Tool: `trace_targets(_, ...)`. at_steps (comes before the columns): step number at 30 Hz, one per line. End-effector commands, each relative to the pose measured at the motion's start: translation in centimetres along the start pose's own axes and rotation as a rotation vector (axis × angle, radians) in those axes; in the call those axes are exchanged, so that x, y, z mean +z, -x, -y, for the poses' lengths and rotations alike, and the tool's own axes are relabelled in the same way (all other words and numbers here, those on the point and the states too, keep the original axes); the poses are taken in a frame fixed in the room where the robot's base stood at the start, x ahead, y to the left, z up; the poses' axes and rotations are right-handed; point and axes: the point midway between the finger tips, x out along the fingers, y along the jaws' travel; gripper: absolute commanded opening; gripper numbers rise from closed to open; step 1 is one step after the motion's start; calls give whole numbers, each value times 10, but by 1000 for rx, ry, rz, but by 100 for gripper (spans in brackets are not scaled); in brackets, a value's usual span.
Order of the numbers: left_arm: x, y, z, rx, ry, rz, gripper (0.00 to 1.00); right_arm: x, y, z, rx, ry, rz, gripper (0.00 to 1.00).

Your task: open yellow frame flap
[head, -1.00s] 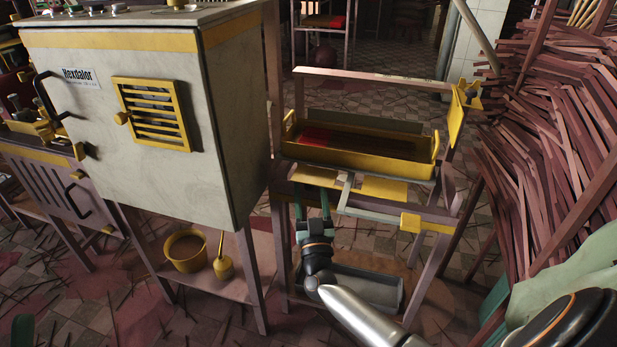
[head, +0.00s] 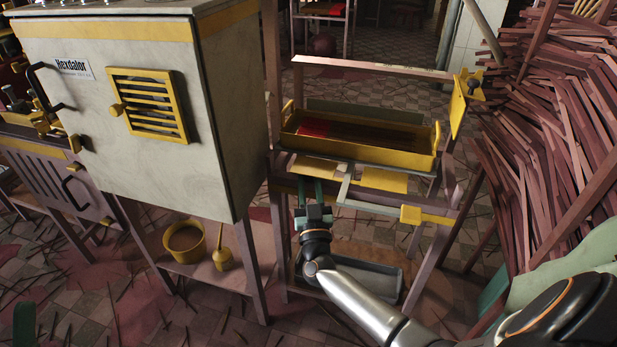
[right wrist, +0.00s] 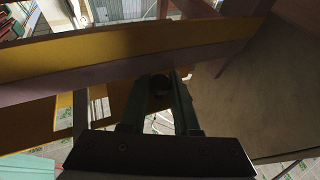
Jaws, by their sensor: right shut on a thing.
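A yellow flap (head: 459,103) with a dark knob stands tilted at the right end of the wooden frame (head: 370,67). A yellow plate (head: 315,168) lies at the frame's front left, below the tray. My right gripper (head: 318,187) is just under this plate, its green fingers pointing up. In the right wrist view, the fingers (right wrist: 160,100) are shut on a small dark round knob (right wrist: 160,84), below a yellow bar (right wrist: 130,45). I cannot tell which part carries this knob. My left gripper is not in view.
A yellow tray (head: 362,152) rests on the frame. A pale metal bar (head: 372,203) with a yellow end crosses below it. A tall cabinet (head: 200,90) stands close on the left. Reddish sticks (head: 550,130) crowd the right. A grey trough (head: 360,272) lies on the lower shelf.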

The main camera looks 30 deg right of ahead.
Motion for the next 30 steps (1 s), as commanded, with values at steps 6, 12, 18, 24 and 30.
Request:
trace_targets(6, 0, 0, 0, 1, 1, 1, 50, 0, 0, 0, 0, 0, 0, 0)
trace_targets(12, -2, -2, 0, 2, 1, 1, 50, -1, -1, 0, 1, -1, 4, 0)
trace_targets(18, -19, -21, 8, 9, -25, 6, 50, -10, -4, 0, 9, -20, 53, 0)
trace_targets(24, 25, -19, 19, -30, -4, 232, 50, -11, -3, 1, 19, -44, 118, 0)
trace_targets(30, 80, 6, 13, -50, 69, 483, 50, -11, -2, 1, 25, -55, 148, 0)
